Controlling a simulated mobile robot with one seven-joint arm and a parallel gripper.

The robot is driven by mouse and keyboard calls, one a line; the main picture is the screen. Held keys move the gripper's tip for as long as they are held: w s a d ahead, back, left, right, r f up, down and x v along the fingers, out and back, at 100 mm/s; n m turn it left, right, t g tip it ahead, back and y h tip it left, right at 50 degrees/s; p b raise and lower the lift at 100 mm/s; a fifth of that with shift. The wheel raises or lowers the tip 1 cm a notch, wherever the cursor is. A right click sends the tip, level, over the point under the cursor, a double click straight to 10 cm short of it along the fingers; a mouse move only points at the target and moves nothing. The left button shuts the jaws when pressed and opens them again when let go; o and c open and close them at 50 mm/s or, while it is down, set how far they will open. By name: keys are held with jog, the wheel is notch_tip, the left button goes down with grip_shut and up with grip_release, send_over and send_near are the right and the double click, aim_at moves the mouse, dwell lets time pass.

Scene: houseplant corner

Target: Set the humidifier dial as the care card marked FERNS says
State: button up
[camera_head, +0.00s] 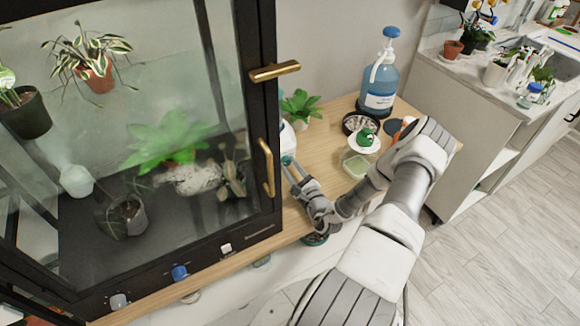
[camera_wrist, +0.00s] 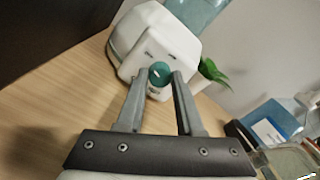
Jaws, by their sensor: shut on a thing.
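The humidifier (camera_wrist: 165,42) is a white, rounded box with a clear bluish tank on top, standing on the wooden top. Its teal dial (camera_wrist: 159,73) faces the wrist camera and has a small pale mark. The marks printed around it are too small to read. My gripper (camera_wrist: 158,83) is shut on the dial, one fingertip on each side. In the head view the humidifier (camera_head: 289,135) is mostly hidden behind the cabinet edge, and my gripper (camera_head: 289,165) reaches its dial. No card marked FERNS can be made out in either view.
A glass plant cabinet (camera_head: 262,110) with brass handles stands close at the left of my arm. A blue pump bottle (camera_head: 379,88), a small leafy plant (camera_head: 299,104), a black dish (camera_head: 352,121) and a clear jar (camera_head: 357,160) stand nearby. A sink counter (camera_head: 480,80) is at the right.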

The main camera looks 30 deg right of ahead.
grip_shut()
